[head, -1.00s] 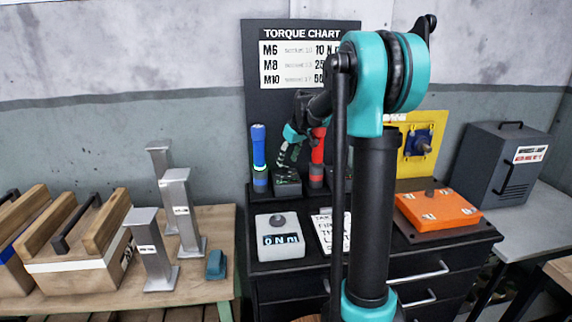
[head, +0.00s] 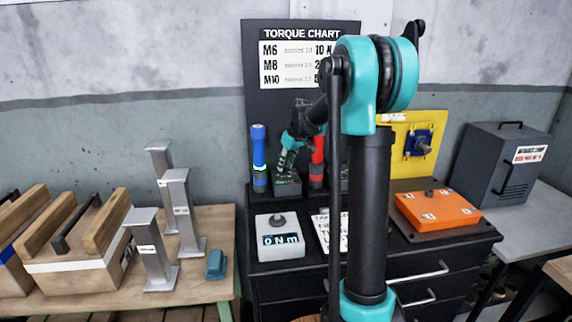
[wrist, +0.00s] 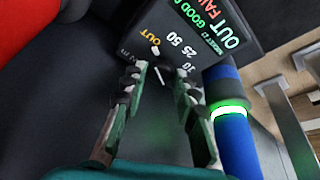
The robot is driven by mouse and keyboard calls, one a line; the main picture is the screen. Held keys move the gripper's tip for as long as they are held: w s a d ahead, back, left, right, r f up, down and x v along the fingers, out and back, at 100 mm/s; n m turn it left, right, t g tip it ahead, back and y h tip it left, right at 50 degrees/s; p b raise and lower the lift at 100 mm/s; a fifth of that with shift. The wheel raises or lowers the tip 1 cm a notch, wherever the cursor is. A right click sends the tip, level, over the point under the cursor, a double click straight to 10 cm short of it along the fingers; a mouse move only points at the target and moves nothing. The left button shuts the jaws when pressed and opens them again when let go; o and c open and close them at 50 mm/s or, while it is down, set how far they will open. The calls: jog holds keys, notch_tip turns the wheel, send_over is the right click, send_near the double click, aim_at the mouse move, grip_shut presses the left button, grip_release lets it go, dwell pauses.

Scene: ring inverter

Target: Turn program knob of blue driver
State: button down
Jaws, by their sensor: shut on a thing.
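The blue driver (head: 258,155) stands upright at the board's left, with a glowing green ring; in the wrist view its blue body (wrist: 236,140) is at right. Beside it is a dark program unit (head: 287,187) with a printed face (wrist: 205,30). The face carries a dial marked OUT, 25, 50 and 10. My gripper (head: 284,168) reaches down to this unit, with its fingertips (wrist: 157,82) on both sides of the program knob (wrist: 160,75). It is shut on the knob, whose body is largely hidden between the fingers. A white mark points near the dial labels.
A red driver (head: 317,160) stands close on the right of the unit. An orange block (head: 437,209) sits farther right. The torque chart board (head: 300,100) rises behind.

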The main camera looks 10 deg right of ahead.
jog(key=shift+m, duration=0.3)
jog(key=m, duration=0.1)
jog(key=m+h, duration=0.1)
jog(key=m, duration=0.1)
jog(key=shift+a+m+t, duration=0.2)
jog(key=shift+m+t, duration=0.1)
jog(key=shift+t, duration=0.1)
jog(key=shift+m+h, duration=0.9)
jog(key=shift+m, duration=0.9)
jog(key=c, duration=1.2)
grip_release()
jog(key=v, duration=1.2)
jog(key=shift+a, duration=0.15)
